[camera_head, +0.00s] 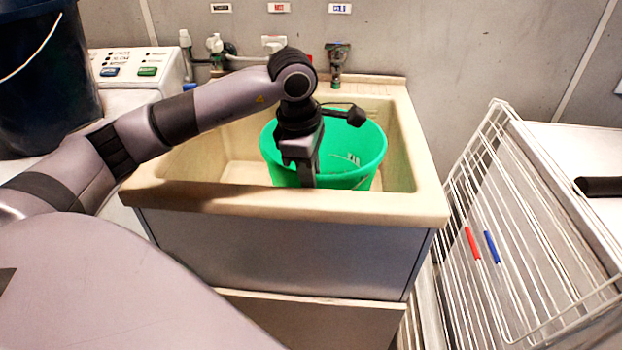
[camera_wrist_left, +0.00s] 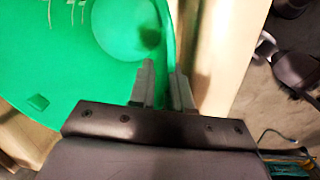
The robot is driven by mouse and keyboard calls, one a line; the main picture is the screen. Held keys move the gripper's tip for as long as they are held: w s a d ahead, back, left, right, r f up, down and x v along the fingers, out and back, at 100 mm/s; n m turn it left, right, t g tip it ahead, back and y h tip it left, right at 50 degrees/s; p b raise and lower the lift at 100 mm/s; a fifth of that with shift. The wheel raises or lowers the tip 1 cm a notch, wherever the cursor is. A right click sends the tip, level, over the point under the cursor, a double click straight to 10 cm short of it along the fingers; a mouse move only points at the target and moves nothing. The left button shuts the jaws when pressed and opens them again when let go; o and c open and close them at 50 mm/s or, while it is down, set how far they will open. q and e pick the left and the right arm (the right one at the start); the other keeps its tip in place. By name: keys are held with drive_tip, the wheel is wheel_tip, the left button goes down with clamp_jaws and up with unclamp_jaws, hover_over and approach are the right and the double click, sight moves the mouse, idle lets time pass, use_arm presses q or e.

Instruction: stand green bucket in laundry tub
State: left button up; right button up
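The green bucket (camera_head: 362,150) is inside the beige laundry tub (camera_head: 290,205), toward its right side, and looks about upright. Its base is hidden behind the tub's front rim, so I cannot tell whether it touches the tub floor. My left gripper (camera_head: 306,178) points down at the bucket's near rim. In the left wrist view, the gripper's two fingers (camera_wrist_left: 166,88) are close together with the green bucket wall (camera_wrist_left: 166,25) between them, and they appear shut on it. The bucket's inside (camera_wrist_left: 60,60) fills the left of that view. My right gripper is not in view.
A tap (camera_head: 337,62) stands at the tub's back edge. A white wire rack (camera_head: 490,220) is at the right. A white machine (camera_head: 140,75) and a dark bucket (camera_head: 45,85) are at the left. The tub's left half is empty.

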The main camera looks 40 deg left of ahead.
use_arm(q)
wheel_tip(320, 180, up, 9)
drive_tip(key=s, duration=0.1)
drive_tip(key=shift+s+a+r, duration=0.15)
drive_tip(key=shift+s, duration=0.05)
drive_tip(key=shift+s, duration=0.1)
idle(0.4)
